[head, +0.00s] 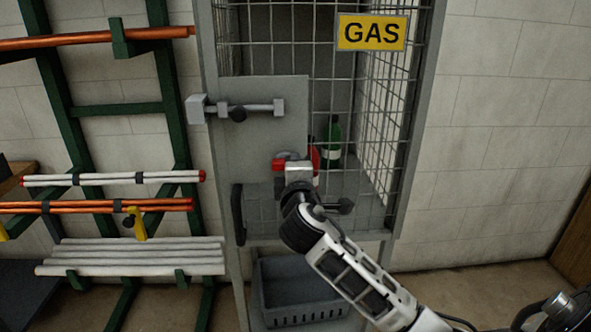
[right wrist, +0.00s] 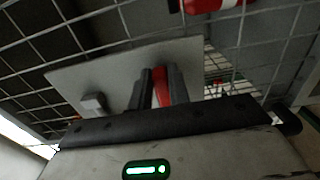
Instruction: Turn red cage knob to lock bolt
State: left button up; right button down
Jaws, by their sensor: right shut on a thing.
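The red cage knob (head: 279,165) is low on the plate, partly hidden by my right gripper (head: 290,163). In the right wrist view the red knob (right wrist: 161,86) stands between the dark fingers (right wrist: 158,88), which are shut on it. My left gripper is not in view.
A yellow GAS sign (head: 371,33) hangs on the mesh. A green bottle (head: 331,140) and a red one stand inside the cage. A black handle (head: 238,214) is at the door's lower left. A grey crate (head: 300,316) is below. Pipe racks (head: 130,262) stand left.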

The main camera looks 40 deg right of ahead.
dwell(0.5)
jog(key=c, duration=1.3)
grip_release()
jog(key=shift+s+a, duration=0.1)
jog(key=b+v, duration=0.2)
jog(key=v, duration=1.3)
jog(key=shift+s+a, duration=0.1)
jog(key=shift+s, duration=0.3)
jog(key=s+a+f+m+g+y, duration=0.1)
jog(key=a+f+y, duration=0.3)
jog(key=f, duration=0.6)
jog(key=s+a+f+m+g+y, duration=0.15)
jog(key=a+f+y, duration=0.3)
jog(key=f, duration=0.45)
jog(key=s+a+f+m+y, duration=0.1)
jog(key=s+f+m, duration=0.1)
jog(key=f, duration=0.1)
jog(key=s+a+f+m+g+y, duration=0.1)
jog(key=s+a+f+m+y, duration=0.1)
jog(key=s+f, duration=0.1)
jog(key=s+a+f+m+g+y, duration=0.1)
jog(key=s+a+f+m, duration=0.1)
jog(key=f, duration=0.3)
jog(key=shift+s+m, duration=0.35)
jog(key=shift+s, duration=0.4)
